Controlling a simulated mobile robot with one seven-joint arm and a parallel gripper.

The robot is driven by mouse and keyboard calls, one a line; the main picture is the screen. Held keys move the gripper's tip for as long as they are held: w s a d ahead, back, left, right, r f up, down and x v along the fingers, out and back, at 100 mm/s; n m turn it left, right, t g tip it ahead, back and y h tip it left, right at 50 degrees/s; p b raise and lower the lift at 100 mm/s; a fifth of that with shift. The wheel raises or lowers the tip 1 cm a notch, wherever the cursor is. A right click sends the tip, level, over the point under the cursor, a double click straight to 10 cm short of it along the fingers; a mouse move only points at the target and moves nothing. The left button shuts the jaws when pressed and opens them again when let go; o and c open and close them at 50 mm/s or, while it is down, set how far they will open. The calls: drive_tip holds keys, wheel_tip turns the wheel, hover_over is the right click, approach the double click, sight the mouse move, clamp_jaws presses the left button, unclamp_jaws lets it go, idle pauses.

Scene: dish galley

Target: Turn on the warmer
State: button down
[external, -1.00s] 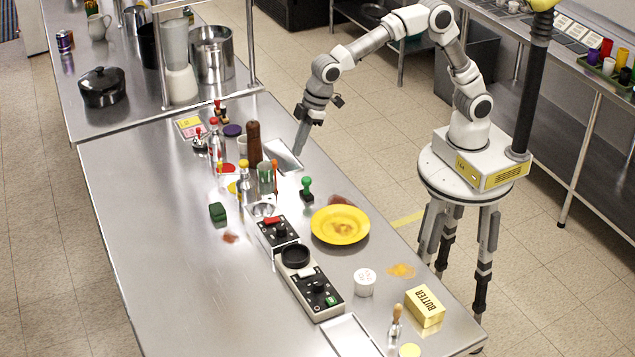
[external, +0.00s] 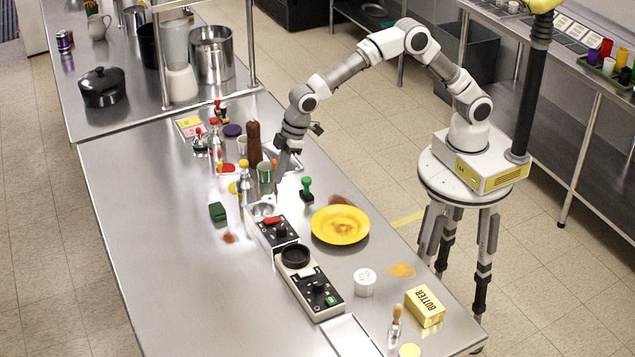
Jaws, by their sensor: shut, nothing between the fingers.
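Two small control units stand in a row on the steel counter, and I cannot tell which one is the warmer. The farther unit (external: 287,241) has a black panel with knobs, a red rocker switch (external: 271,220) and a metal bowl-like top at its far end. The nearer unit (external: 327,306) has a black round plate (external: 295,256), black knobs and a green switch (external: 332,300). My gripper (external: 276,184) is shut and empty, pointing down beyond the farther unit, beside the green cup. Its fingertips are small and partly lost among the items there.
Bottles, a green cup (external: 265,178) and a tall brown mill (external: 254,145) crowd close to my gripper.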

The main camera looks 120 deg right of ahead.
sight(272, 219)
drive_tip(key=x, duration=0.8)
drive_tip(key=p+x, duration=0.1)
drive_tip(key=x, duration=0.3)
drive_tip(key=shift+s+f, duration=0.3)
drive_tip(key=shift+f, duration=0.05)
drive_tip(key=shift+w+f+b, duration=0.15)
drive_tip(key=shift+f+b, duration=0.3)
drive_tip(key=shift+b, duration=0.05)
drive_tip(key=shift+r, duration=0.15)
drive_tip(key=shift+s, duration=0.9)
